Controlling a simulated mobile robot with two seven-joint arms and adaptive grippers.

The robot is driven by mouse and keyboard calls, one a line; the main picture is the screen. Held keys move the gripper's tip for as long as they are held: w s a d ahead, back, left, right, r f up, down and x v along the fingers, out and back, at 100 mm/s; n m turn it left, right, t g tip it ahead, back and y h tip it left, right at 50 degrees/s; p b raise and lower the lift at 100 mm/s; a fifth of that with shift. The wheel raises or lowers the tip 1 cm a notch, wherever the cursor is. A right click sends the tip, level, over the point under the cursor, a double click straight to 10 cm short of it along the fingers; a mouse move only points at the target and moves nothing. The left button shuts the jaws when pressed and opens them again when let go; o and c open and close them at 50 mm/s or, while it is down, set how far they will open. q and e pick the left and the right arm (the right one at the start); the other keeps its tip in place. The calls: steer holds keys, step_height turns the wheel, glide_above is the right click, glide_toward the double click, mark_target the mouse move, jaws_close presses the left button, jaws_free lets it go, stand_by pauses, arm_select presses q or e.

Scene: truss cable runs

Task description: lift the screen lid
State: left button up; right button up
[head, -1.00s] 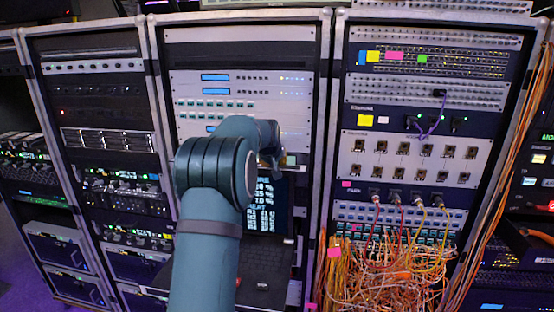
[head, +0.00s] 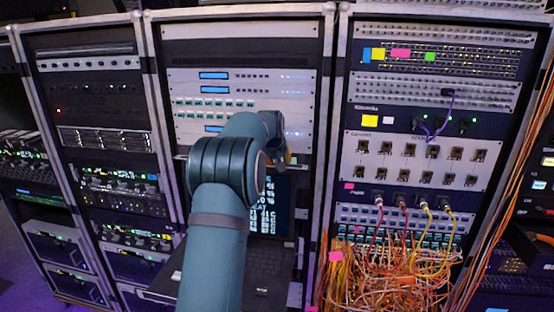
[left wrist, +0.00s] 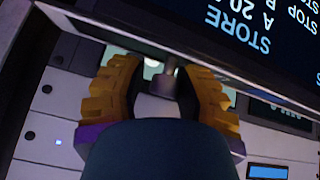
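The screen lid (head: 270,210) stands raised above its keyboard tray (head: 262,272) in the middle rack, its face lit with pale text. My left arm crosses in front and hides its left part. The screen lid also shows upside down at the top right of the left wrist view (left wrist: 265,40). My left gripper (left wrist: 160,72) has its two yellow fingers apart, with the tips close against the lid's edge. A small grey peg shows between them; I cannot tell whether anything touches it. In the head view the gripper is mostly hidden behind my arm. My right gripper is not in view.
Rack panels with lit displays (head: 214,102) sit just above the lid. To the right, a tangle of orange cables (head: 375,275) hangs in front of the right rack, with several plugged leads above it. More racks stand to the left.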

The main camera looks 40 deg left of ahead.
arm_select(q)
steer(key=shift+o, duration=0.5)
steer(key=shift+s+f, duration=0.15)
steer(key=shift+f, duration=0.15)
steer(key=shift+s+a, duration=0.1)
steer(key=shift+s, duration=0.1)
steer(key=w+v, duration=0.1)
steer(key=v, duration=1.1)
steer(key=shift+d+r, duration=0.2)
steer(key=shift+r, duration=0.2)
steer(key=shift+s, duration=0.15)
